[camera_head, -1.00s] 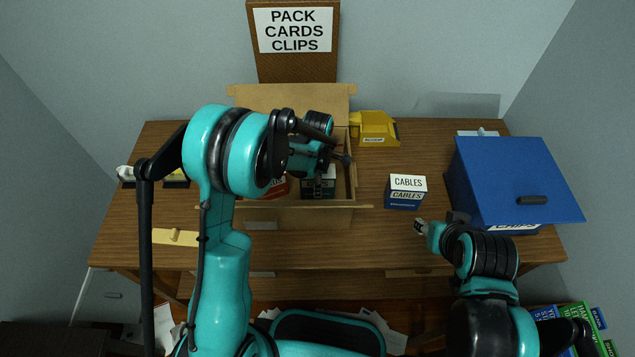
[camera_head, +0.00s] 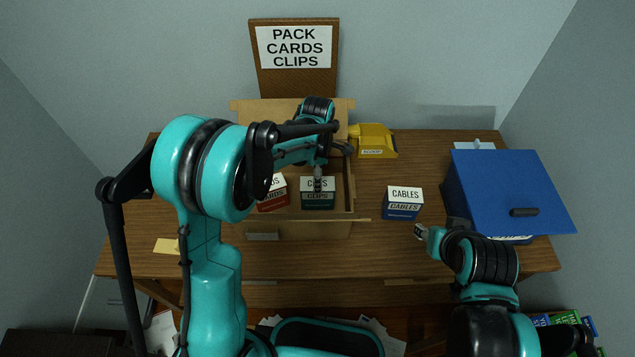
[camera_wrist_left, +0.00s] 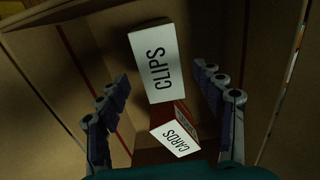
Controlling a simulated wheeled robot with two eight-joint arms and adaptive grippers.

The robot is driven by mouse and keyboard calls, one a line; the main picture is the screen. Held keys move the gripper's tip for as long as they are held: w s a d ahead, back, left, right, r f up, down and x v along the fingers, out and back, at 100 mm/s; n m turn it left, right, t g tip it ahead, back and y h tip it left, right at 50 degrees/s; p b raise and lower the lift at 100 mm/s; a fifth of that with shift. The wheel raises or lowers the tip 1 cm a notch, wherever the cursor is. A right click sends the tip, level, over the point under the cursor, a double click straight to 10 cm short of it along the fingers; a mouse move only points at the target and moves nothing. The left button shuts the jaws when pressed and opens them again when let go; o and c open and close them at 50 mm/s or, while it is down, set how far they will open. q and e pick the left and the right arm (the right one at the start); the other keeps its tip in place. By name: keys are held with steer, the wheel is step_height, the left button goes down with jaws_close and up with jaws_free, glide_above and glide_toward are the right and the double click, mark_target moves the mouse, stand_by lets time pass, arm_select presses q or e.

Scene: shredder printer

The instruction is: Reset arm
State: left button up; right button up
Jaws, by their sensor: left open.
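My left gripper (camera_head: 318,178) is over the open cardboard box (camera_head: 300,230) on the desk. Its two fingers are open and apart in the left wrist view (camera_wrist_left: 162,78), with nothing held. The green-and-white clips box (camera_head: 318,195) stands inside the cardboard box, below the gripper; its white CLIPS top (camera_wrist_left: 156,62) shows between the fingertips. The red-and-white cards box (camera_head: 272,196) stands beside it, partly hidden by my left arm in the head view; its CARDS label shows in the wrist view (camera_wrist_left: 175,139). My right gripper (camera_head: 422,232) is low at the desk's front right; its jaw state is unclear.
A blue-and-white cables box (camera_head: 403,203) stands right of the cardboard box. A yellow scoop (camera_head: 372,140) is behind it. A large blue lidded box (camera_head: 510,185) is at the right. A yellow piece (camera_head: 167,245) lies at the left. A sign board (camera_head: 295,55) stands behind.

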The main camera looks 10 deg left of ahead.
arm_select(q)
steer(key=shift+r, duration=1.2)
